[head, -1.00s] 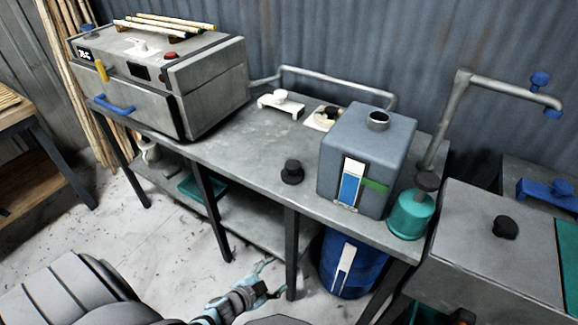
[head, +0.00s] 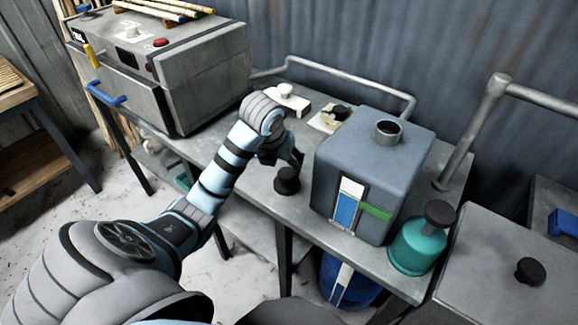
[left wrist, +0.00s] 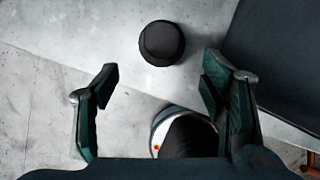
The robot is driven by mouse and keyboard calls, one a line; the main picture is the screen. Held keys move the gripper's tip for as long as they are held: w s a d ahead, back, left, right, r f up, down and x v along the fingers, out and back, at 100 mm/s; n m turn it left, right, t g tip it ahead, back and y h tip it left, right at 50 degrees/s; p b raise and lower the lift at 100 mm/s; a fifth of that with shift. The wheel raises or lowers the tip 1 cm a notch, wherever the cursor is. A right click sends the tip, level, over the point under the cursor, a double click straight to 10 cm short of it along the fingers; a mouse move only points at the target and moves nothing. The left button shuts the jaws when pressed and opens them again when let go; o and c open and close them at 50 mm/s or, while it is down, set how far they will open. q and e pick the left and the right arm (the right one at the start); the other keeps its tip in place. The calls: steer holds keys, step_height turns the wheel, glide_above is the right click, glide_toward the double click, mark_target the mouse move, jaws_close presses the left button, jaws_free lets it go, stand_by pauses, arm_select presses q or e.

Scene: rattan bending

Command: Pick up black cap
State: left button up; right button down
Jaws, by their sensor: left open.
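The cap appears apart from both fingers. My right gripper is not in view.
The blue-grey tank (head: 368,170) stands close right of the cap, with a teal bottle (head: 418,247) beyond it. A grey machine (head: 165,75) fills the table's left end. Another black cap (head: 530,271) sits on the right cabinet. The table (head: 205,150) is bare left of my arm.

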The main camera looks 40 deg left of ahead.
mark_target(287, 173)
arm_select(q)
steer(key=b+x, duration=0.4)
steer(key=x, duration=0.1)
steer(key=shift+s+d+f, duration=0.1)
steer(key=shift+d+f, duration=0.05)
steer(key=shift+f, duration=0.15)
steer(key=shift+w+f, duration=0.2)
steer(key=x, duration=0.4)
steer(key=shift+w+a+b, duration=0.3)
steer(key=shift+w+b, duration=0.05)
steer(key=shift+w, duration=0.15)
steer(key=shift+r, duration=0.1)
steer(key=c, duration=1.3)
steer(key=shift+o, duration=0.2)
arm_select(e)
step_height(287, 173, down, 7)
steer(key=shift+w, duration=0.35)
arm_select(q)
steer(key=shift+r, duration=0.1)
